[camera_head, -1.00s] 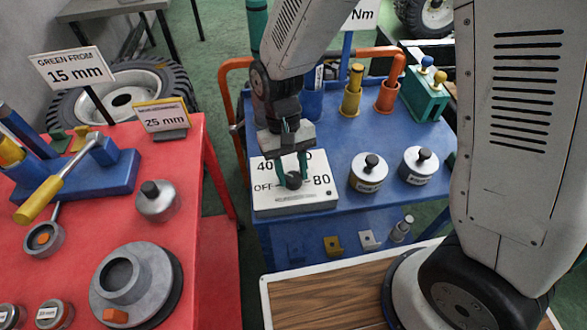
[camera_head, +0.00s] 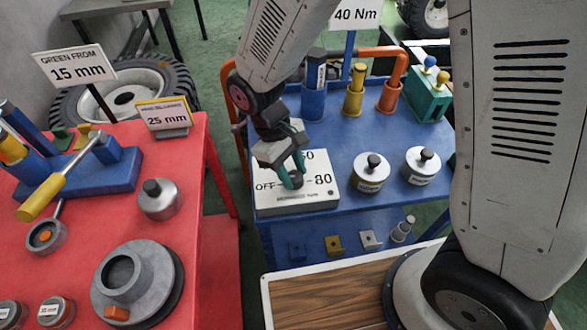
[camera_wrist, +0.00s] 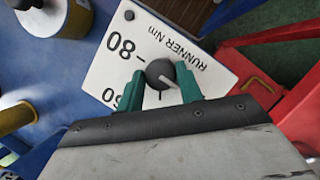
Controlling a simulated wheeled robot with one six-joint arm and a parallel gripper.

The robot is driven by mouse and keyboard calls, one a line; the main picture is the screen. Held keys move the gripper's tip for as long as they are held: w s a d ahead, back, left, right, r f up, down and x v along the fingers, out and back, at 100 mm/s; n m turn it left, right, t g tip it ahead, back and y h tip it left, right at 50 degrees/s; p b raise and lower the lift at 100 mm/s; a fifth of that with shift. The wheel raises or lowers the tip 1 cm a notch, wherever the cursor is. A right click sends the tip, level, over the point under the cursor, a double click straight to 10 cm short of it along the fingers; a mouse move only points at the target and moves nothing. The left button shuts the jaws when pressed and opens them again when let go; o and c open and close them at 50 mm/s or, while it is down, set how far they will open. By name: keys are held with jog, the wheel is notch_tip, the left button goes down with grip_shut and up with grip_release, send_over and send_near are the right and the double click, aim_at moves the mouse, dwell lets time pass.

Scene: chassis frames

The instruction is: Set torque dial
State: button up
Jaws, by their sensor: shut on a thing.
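The torque dial is a dark round knob (camera_head: 295,180) on a white plate (camera_head: 290,205) on the blue bench. The plate shows OFF at left, 80 at right and part of 60 above. My gripper (camera_head: 291,173) is shut on the knob, with one green finger on each side. In the wrist view the knob (camera_wrist: 160,73) sits between the fingertips, and its pale pointer line runs toward the lower right, away from the 80. The mark it points at is hidden by a finger. A sign (camera_head: 355,15) behind reads 40 Nm.
Two silver weights with black knobs (camera_head: 370,172) (camera_head: 421,165) stand right of the plate. Blue, yellow and orange holders (camera_head: 388,97) stand behind. A red table (camera_head: 205,235) with tools is at left.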

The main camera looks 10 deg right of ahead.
dwell(0.3)
jog(key=o, duration=1)
jog(key=v, duration=0.7)
jog(key=shift+r, duration=0.4)
jog(key=shift+a, duration=0.1)
